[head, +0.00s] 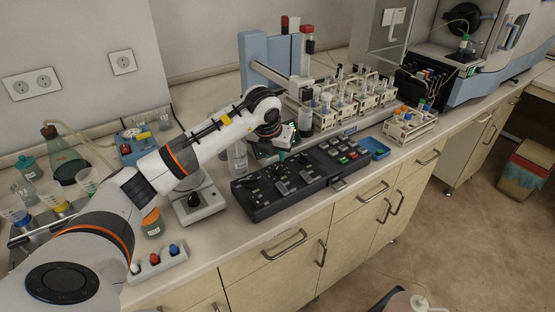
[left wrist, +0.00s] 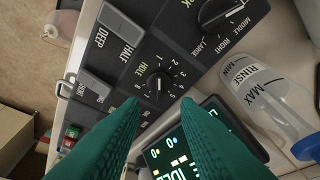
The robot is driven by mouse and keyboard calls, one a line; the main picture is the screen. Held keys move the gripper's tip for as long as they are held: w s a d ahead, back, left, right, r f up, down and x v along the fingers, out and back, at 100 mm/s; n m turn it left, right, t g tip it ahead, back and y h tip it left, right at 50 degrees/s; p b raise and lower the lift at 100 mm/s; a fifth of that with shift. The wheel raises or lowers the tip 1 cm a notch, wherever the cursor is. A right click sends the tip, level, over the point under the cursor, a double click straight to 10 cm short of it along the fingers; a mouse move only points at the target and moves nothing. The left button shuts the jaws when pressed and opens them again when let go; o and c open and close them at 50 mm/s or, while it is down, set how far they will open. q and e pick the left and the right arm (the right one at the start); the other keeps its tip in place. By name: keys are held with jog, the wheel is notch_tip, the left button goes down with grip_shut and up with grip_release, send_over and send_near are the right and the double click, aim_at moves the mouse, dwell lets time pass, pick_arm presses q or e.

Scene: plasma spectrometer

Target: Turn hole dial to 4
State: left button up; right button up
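The hole dial (left wrist: 159,84) is a small black round knob with white numerals around it, beside the word HOLE, in the left wrist view. I cannot tell surely which number its pointer marks. It sits on the dark control panel (head: 262,210), which lies on the bench in the head view. My left gripper (left wrist: 159,100) has green fingertips, parted with a clear gap. In the picture the dial shows in line with this gap, just beyond the tips; no contact is visible. In the head view the left gripper (head: 282,156) hangs over the panel's back edge. My right gripper is out of view.
A larger knob (left wrist: 222,8) and grey rocker switches (left wrist: 120,24) share the panel. A lit display (left wrist: 170,156) and a clear rinse bottle (left wrist: 262,92) are close by. Vial racks (head: 345,95) stand behind the panel, and a blue tray (head: 376,148) lies right of it.

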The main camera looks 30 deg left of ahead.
aim_at(278, 166)
pick_arm(q)
jog(key=shift+p+x, duration=0.45)
jog(key=shift+x, duration=2.35)
grip_shut()
